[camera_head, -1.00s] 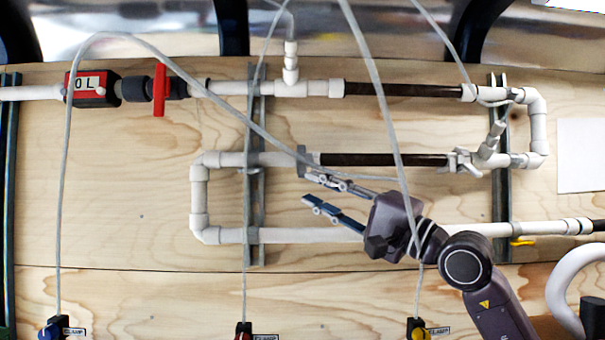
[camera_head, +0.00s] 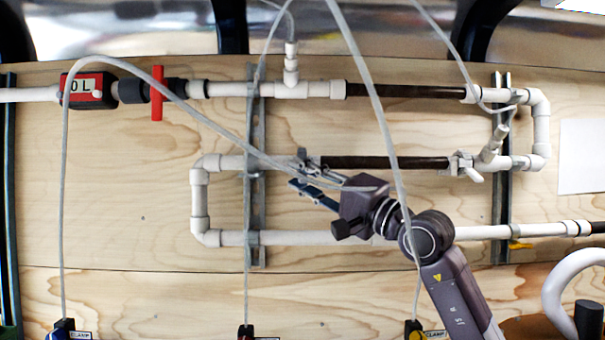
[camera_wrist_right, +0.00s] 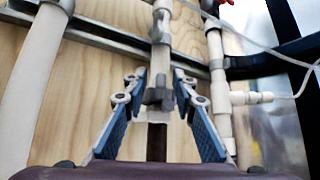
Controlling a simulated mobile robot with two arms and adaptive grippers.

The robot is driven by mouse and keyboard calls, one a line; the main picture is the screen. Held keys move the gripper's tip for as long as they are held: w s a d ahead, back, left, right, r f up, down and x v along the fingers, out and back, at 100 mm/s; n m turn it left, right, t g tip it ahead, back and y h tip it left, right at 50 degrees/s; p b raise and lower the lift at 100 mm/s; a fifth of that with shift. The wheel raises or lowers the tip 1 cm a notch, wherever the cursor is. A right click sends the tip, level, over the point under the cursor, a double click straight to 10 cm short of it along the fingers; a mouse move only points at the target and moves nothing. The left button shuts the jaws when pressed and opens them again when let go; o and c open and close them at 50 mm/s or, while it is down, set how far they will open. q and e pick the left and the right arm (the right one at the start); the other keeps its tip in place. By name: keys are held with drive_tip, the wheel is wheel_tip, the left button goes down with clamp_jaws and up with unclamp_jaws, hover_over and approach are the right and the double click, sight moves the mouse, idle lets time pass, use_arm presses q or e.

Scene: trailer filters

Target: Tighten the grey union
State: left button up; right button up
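The grey union (camera_wrist_right: 158,98) shows in the right wrist view as a small grey fitting with a side wing, between a white pipe and a dark pipe section. In the head view it sits on the middle pipe at the left end of the dark section, largely hidden by my gripper. My right gripper (camera_head: 298,171) is open, with its fingers on either side of the middle pipe near the union. In the right wrist view, gaps show between both blue-padded fingers (camera_wrist_right: 160,80) and the union. My left gripper is out of view.
A vertical metal strut (camera_head: 258,205) stands just left of the gripper. Thin hoses (camera_head: 375,100) hang across the pipes. A red-handled valve (camera_head: 157,92) is at upper left, and a winged fitting (camera_head: 465,166) is on the middle pipe's right. Bare wood panel lies below the lowest pipe.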

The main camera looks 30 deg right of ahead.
clamp_jaws()
idle(0.4)
